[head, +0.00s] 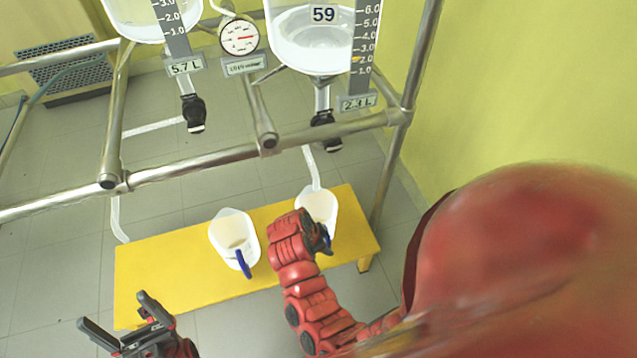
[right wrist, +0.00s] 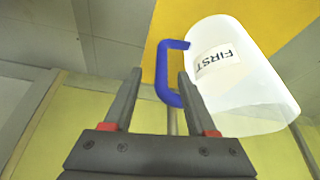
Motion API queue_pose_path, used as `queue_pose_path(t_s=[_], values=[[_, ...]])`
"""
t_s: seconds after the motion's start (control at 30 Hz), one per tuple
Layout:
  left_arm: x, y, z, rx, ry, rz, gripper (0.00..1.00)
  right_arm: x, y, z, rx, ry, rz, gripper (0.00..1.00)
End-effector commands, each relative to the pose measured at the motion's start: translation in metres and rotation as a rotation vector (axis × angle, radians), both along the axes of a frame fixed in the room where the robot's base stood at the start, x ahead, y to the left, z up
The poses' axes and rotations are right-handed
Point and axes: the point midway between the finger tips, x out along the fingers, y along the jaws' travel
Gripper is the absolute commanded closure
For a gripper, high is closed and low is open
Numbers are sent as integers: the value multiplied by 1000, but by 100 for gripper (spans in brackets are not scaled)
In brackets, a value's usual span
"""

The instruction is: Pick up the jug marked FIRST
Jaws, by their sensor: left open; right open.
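The jug marked FIRST (right wrist: 235,85) is white and translucent with a blue handle (right wrist: 161,70); its label reads upside down in the right wrist view. It appears to be the right-hand jug (head: 320,203) on the yellow bench in the head view, partly hidden by my right arm. My right gripper (right wrist: 158,75) is open, with its fingertips close to the handle, which shows between and just beyond them; I cannot tell whether they touch it. My left gripper (head: 115,310) is open and empty at the bench's near left corner.
A second jug (head: 232,232) with a blue handle stands left on the yellow bench (head: 165,270). A metal pipe frame (head: 200,160) with glass reactors (head: 310,45), a gauge (head: 239,36) and black valves (head: 194,113) stands above and behind. The bench's left part is clear.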

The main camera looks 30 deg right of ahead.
Motion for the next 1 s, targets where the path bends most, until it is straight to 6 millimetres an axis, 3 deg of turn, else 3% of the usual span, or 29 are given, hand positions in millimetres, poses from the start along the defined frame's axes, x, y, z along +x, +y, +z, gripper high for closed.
queue_pose_path(t_s=[0.33,0.63,0.93,1.0], values=[[0,0,-12,0,0,0,8,1,-17,-44,0,5,-2,43],[0,0,-12,0,0,0,8,2,-19,-50,1,1,1,43],[0,0,-12,0,0,0,8,2,-19,-49,0,1,1,95],[0,0,-12,0,0,0,8,2,-19,-49,0,1,1,100]])
